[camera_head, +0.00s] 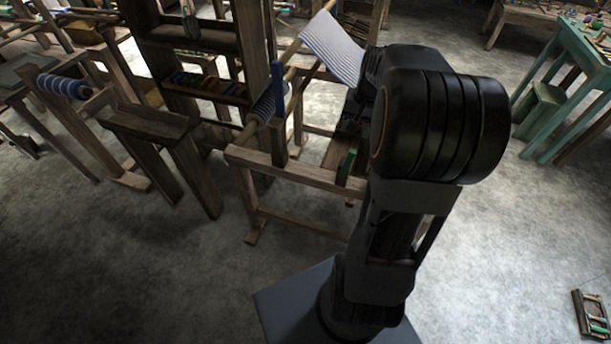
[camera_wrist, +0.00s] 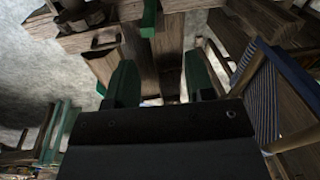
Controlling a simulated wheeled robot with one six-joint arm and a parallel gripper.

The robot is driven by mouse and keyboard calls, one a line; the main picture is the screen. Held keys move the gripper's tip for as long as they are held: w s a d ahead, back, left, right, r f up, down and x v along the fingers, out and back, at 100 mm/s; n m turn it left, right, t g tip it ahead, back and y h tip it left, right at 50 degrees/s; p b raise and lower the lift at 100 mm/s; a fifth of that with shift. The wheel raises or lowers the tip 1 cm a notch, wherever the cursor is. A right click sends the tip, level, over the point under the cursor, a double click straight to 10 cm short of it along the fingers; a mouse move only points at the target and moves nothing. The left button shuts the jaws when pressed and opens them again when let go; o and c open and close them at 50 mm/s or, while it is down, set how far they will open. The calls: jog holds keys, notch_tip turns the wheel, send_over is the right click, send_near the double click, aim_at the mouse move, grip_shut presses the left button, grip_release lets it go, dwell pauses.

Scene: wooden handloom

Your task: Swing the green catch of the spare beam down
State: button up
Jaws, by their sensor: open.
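A green catch (camera_head: 347,167) stands roughly upright by the front rail of the wooden loom frame (camera_head: 300,172), just left of my arm. A green strip, likely this catch (camera_wrist: 148,18), shows at the top of the wrist view, beyond my fingers. My gripper (camera_wrist: 162,78) is open, with two dark green fingers apart and nothing clearly held between them. The catch appears ahead of the fingers and apart from them. In the head view my arm hides the gripper and much of the frame's right side. I cannot tell which wooden bar is the spare beam.
A blue upright lever (camera_head: 278,95) stands left of the catch. Striped cloth (camera_head: 332,45) hangs behind, and shows close on the right in the wrist view (camera_wrist: 262,95). A teal table (camera_head: 570,60) stands at right. The floor in front is clear.

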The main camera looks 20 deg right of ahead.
jog(key=s+a+n+t, duration=0.1)
jog(key=s+a+n, duration=0.1)
jog(key=a, duration=0.4)
jog(key=s+a+n, duration=0.3)
jog(key=s+a, duration=0.1)
jog(key=a, duration=0.2)
jog(key=s+a+n+t+h+b, duration=0.1)
jog(key=s+a+n, duration=0.1)
jog(key=s+a, duration=0.2)
jog(key=shift+a+r+n+t, duration=0.3)
jog(key=shift+a+n, duration=0.1)
jog(key=shift+a, duration=1.15)
jog(key=shift+s, duration=0.15)
jog(key=shift+c, duration=0.2)
